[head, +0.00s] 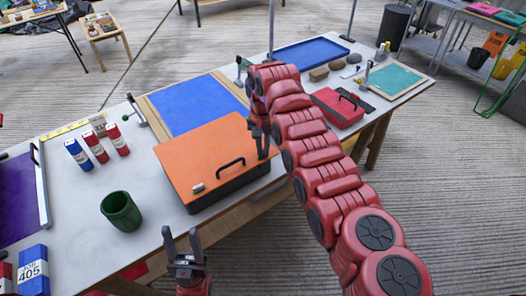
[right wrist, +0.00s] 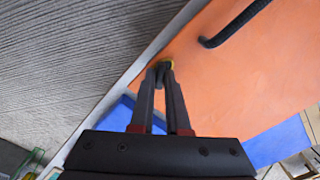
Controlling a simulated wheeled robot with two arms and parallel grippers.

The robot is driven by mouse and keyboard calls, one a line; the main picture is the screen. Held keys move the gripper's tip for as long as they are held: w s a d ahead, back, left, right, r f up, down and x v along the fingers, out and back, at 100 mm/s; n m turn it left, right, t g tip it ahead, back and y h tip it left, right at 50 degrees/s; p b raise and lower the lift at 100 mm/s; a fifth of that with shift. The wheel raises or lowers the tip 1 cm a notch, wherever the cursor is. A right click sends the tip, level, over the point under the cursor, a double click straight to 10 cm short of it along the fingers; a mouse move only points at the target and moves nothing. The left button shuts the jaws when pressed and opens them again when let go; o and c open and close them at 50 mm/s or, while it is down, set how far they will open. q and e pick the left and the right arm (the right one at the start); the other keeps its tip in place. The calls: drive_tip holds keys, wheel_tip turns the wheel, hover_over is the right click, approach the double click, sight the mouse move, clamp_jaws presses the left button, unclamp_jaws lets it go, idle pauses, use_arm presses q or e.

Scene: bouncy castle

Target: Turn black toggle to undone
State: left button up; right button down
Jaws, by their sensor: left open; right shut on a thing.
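An orange-lidded black box (head: 190,160) sits on the white table with a black handle (head: 231,162) on its lid. A small pale-and-dark latch (head: 198,187) is at the lid's front left edge. My right gripper (head: 262,143) is at the lid's right edge. In the right wrist view, my right gripper (right wrist: 163,72) is shut on a small dark piece, the black toggle (right wrist: 159,78), with a bit of yellow beside it. The fingers hide most of it, so its turn cannot be told. My left gripper (head: 182,245) is open and empty, in front of the table.
A green cup (head: 121,211) and red and blue bottles (head: 95,147) stand left of the box. A blue mat (head: 200,104) lies behind it. A red case (head: 338,108) is to the right, beyond my right arm. Bare table lies between cup and box.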

drive_tip(key=m+b, duration=0.1)
drive_tip(key=m, duration=0.2)
drive_tip(key=shift+m+b, duration=0.3)
drive_tip(key=shift+b, duration=0.1)
drive_tip(key=shift+m+b, duration=0.8)
drive_tip(key=shift+m, duration=1.1)
drive_tip(key=c, duration=0.9)
unclamp_jaws()
drive_tip(key=shift+r, duration=0.15)
